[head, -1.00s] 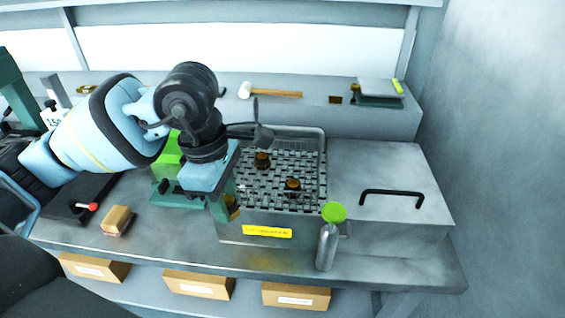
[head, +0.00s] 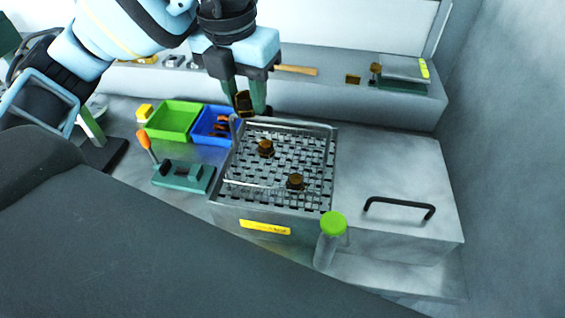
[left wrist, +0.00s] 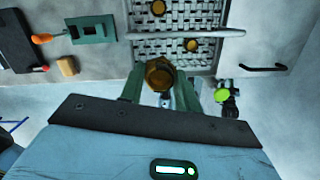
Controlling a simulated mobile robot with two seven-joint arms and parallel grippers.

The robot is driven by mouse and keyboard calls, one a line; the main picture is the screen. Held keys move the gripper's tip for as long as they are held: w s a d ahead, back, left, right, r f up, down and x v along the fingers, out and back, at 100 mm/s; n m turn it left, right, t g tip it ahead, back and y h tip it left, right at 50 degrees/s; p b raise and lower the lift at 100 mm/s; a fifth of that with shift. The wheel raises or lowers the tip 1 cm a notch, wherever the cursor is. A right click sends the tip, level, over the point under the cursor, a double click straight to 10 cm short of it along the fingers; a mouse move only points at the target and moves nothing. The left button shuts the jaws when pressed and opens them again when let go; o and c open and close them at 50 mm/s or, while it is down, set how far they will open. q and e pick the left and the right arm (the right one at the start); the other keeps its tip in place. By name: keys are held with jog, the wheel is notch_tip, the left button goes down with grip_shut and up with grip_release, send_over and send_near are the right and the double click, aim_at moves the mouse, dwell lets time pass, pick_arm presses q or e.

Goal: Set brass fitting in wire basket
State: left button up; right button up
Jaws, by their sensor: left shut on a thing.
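My left gripper (head: 244,110) is shut on a brass fitting (head: 243,100) and holds it above the back left corner of the wire basket (head: 333,160). The left wrist view shows the same fitting (left wrist: 160,73) between the green fingers, apart from the basket mesh (left wrist: 168,50). Two other brass fittings stand on the mesh, one nearer the middle (head: 266,148) and one nearer the front (head: 296,181). A wire bar (left wrist: 190,34) crosses over the mesh. My right gripper is not in view.
A lidded metal box with a black handle (head: 400,204) adjoins the basket at right. A green-capped bottle (head: 332,240) stands in front. Green (head: 172,121) and blue (head: 208,137) bins and a green fixture (head: 186,176) stand at left. A brass piece (head: 375,69) sits on the back shelf.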

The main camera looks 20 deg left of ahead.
aim_at(256, 180)
pick_arm(q)
jog(key=shift+s+f, duration=0.15)
notch_tip(256, 180, down, 18)
jog(key=shift+r, duration=0.15)
dwell(0.7)
jog(key=o, duration=0.8)
jog(key=shift+c, duration=0.2)
notch_tip(256, 180, up, 12)
jog(key=s, duration=0.1)
jog(key=shift+s, duration=0.2)
